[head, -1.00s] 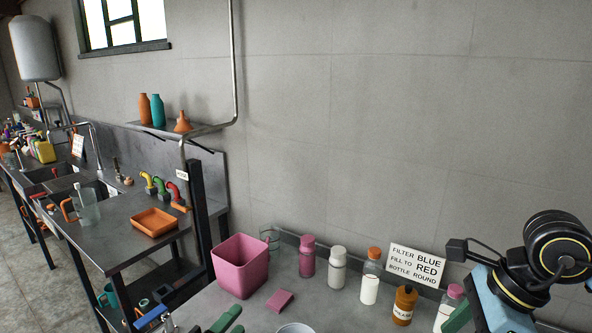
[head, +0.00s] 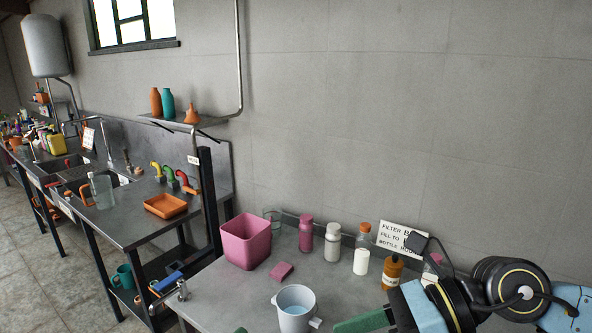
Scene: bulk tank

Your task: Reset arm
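My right arm fills the lower right of the head view. One green finger of my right gripper (head: 362,322) points left over the table's front. Its other finger is hidden or cut off, so its opening does not show. A small green tip at the bottom edge looks like part of my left gripper (head: 240,330); the rest is out of frame. Beside my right gripper's finger, a pale blue-white jug (head: 295,310) stands on the grey table (head: 235,290). I see nothing held.
A pink bin (head: 246,243), a pink sponge-like block (head: 281,271) and several bottles stand along the back. My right arm partly covers the sign (head: 396,236) and the orange bottle (head: 391,271). An orange tray (head: 165,206) lies on the left counter.

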